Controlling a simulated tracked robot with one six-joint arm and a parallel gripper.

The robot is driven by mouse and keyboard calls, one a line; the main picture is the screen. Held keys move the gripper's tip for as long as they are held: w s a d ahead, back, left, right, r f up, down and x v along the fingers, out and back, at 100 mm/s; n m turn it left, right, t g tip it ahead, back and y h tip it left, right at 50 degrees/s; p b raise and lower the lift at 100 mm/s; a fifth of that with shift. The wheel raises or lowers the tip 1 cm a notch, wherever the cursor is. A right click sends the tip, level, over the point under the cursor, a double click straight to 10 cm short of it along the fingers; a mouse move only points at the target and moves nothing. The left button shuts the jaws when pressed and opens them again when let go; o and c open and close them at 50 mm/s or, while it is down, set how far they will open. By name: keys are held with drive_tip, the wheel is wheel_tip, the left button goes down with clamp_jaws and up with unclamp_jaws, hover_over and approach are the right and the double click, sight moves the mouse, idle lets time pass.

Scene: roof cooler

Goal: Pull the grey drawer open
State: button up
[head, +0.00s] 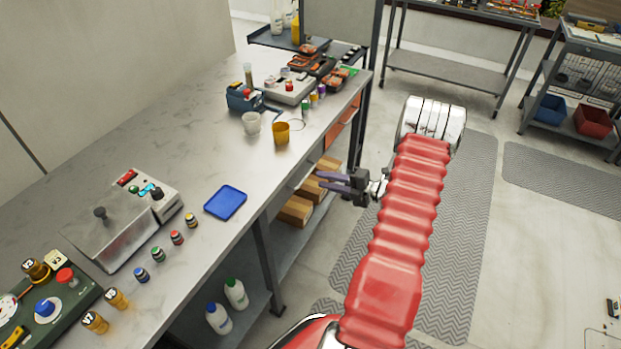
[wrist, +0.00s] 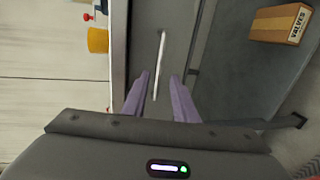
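The grey drawer (wrist: 180,35) shows its front in the wrist view, with a thin pale bar handle (wrist: 162,48) on it. My gripper (wrist: 161,76) is open, one purple finger on each side of the handle's line in that view. I cannot tell whether the fingertips reach around the bar or stop short of it; no contact shows. In the head view my gripper (head: 321,181) is at the bench's right side, below the top edge. The drawer front is hard to make out there.
The grey bench top (head: 180,215) carries a yellow cup (head: 281,133), a white cup (head: 251,122) and a blue tray (head: 226,203). Cardboard boxes (head: 296,210) stand on the shelf below. An orange drawer front (head: 342,128) is farther along.

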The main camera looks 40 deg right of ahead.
drive_tip(key=x, duration=0.6)
drive_tip(key=shift+c, duration=0.5)
clamp_jaws()
drive_tip(key=shift+s+f, duration=0.1)
idle(0.7)
drive_tip(key=shift+a, duration=0.15)
